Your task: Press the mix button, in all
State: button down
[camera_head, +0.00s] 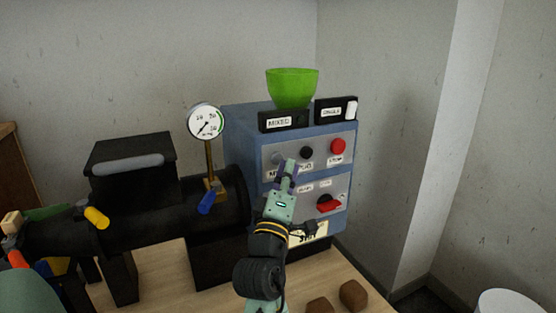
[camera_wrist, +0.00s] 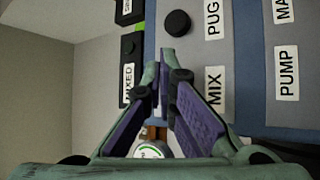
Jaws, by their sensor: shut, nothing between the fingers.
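The blue control box (camera_head: 248,135) stands at the centre right in the head view. Its upper grey panel carries a black button (camera_head: 306,152) and a red button (camera_head: 338,146). In the wrist view the black button (camera_wrist: 177,23) sits beside a PUG label (camera_wrist: 213,20), and the MIX label (camera_wrist: 214,88) is right of my fingers. My gripper (camera_head: 289,165) is shut and empty in front of the upper panel's left part. Its fingertips also show in the wrist view (camera_wrist: 167,54).
A green bowl (camera_head: 292,87) stands on the box by the MIXED sign (camera_head: 281,121) and SINGLE sign (camera_head: 334,111). A red switch (camera_head: 329,204) is on the lower panel. A black machine (camera_head: 130,215) with a gauge (camera_head: 206,122) stands left. Brown lumps (camera_head: 353,296) lie in front.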

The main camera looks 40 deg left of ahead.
jog(key=shift+a, duration=0.1)
jog(key=shift+w+a, duration=0.2)
jog(key=shift+a, duration=0.1)
jog(key=shift+w+a, duration=0.2)
jog(key=shift+a, duration=0.55)
dwell(1.5)
jog(key=shift+s+d, duration=0.1)
jog(key=shift+d, duration=0.05)
jog(key=shift+s+d+f, duration=0.15)
jog(key=shift+s+d, duration=0.2)
jog(key=shift+d, duration=0.35)
jog(key=shift+s+d+p, duration=0.15)
jog(key=shift+s+d, duration=0.15)
jog(key=shift+d, duration=0.5)
jog(key=shift+s+d+p, duration=0.15)
jog(key=shift+s+d, duration=0.2)
jog(key=shift+d, duration=0.5)
jog(key=shift+s+d+p, duration=0.15)
jog(key=shift+s+d, duration=0.15)
jog(key=shift+d, duration=0.5)
